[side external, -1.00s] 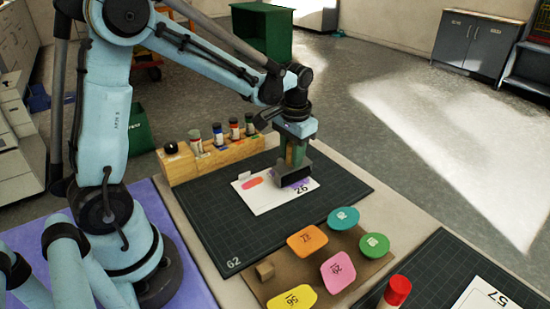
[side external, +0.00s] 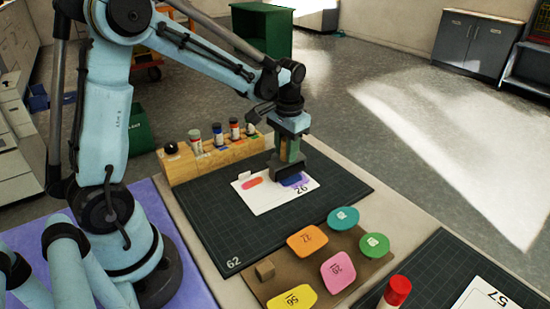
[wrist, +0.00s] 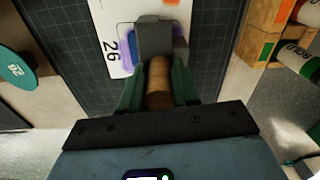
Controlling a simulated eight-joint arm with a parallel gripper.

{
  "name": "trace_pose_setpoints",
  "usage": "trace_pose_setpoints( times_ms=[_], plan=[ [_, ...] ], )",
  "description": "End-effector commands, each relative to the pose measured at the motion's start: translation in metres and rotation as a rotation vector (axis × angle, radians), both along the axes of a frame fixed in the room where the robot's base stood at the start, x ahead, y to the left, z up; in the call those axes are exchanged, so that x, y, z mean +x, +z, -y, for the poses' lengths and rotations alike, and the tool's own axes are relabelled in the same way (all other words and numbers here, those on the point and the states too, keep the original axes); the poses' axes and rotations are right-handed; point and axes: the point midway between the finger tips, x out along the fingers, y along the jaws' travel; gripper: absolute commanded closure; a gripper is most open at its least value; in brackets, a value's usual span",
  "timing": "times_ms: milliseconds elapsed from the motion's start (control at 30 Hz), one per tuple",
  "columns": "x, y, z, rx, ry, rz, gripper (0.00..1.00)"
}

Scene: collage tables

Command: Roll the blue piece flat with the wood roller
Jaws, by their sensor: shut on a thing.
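My gripper (side external: 291,150) is shut on the wooden handle of the roller (wrist: 158,80), handle upright. The roller's dark grey head (wrist: 155,38) is down at the card, at the far edge of the blue piece (side external: 294,180). The blue piece lies on the white card marked 26 (side external: 262,200), over a purple patch. In the wrist view the head hides most of the blue piece, and only a blue edge (wrist: 131,42) shows. I cannot tell whether the head touches it. A red-orange piece (side external: 252,183) lies on the same card.
The card lies on a dark cutting mat (side external: 215,225). A wooden rack (side external: 215,158) with several bottles stands behind it, left of my gripper. Several coloured numbered tags lie on a brown board (side external: 325,270) in front. A red-capped stick (side external: 397,290) stands at the front right.

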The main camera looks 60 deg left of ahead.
Motion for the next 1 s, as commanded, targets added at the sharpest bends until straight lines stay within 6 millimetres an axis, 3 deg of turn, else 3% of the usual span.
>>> trace_pose_setpoints(
  times_ms=[667, 1000],
  plan=[
    [0.001, -0.002, -0.025, 0.0, 0.001, 0.001, 1.0],
    [0.001, -0.001, -0.015, 0.0, -0.003, 0.001, 1.0]
  ],
)
